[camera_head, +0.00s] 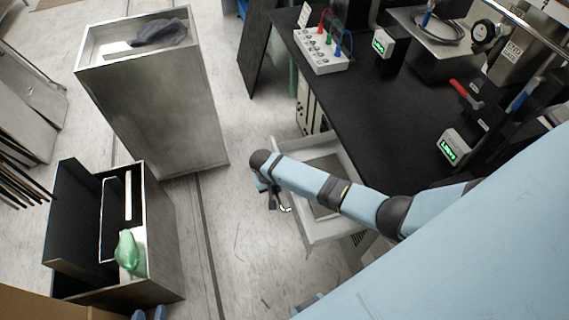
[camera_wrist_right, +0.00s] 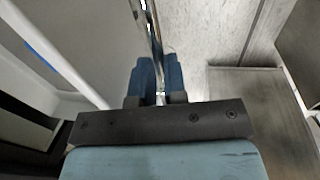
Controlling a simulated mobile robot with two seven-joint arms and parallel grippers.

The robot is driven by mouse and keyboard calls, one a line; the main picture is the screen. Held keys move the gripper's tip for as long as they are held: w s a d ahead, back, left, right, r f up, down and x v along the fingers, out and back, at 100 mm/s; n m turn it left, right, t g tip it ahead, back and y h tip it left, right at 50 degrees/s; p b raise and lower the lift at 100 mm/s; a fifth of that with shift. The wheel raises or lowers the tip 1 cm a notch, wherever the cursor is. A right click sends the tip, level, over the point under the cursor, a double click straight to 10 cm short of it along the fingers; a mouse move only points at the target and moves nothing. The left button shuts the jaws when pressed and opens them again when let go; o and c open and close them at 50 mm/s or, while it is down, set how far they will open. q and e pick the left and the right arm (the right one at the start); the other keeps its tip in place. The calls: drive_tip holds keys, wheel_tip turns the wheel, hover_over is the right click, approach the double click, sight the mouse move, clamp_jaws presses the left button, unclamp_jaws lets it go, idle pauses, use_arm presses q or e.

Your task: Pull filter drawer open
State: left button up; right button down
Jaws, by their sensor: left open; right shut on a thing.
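The filter drawer (camera_head: 330,232) is a pale grey open-topped box under the black bench, and it stands pulled out. My right gripper (camera_head: 274,196) is at the drawer's outer side, partly hidden by its own wrist. In the right wrist view its blue fingers (camera_wrist_right: 154,78) are shut on a thin metal handle bar (camera_wrist_right: 150,30). The drawer's pale wall and inside (camera_wrist_right: 75,50) show left of the fingers. My left gripper (camera_head: 148,315) is open and empty at the bottom edge, with only its blue fingertips in view.
A black bench (camera_head: 370,130) holds instruments and a white box with coloured leads (camera_head: 322,50). A tall metal cabinet (camera_head: 165,110) with a dark cloth (camera_head: 160,32) stands at left. A low metal bin (camera_head: 165,240) holds a green object (camera_head: 129,250). Floor between is clear.

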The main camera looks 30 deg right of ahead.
drive_tip(key=c, duration=1.2)
unclamp_jaws()
drive_tip(key=shift+o, duration=0.2)
drive_tip(key=shift+r, duration=0.1)
wheel_tip(320, 180, up, 14)
drive_tip(key=a, duration=0.2)
drive_tip(key=shift+w+a+f+p, duration=0.15)
drive_tip(key=shift+w+f+p, duration=0.1)
drive_tip(key=shift+w+p, duration=0.1)
drive_tip(key=shift+s+f, duration=0.1)
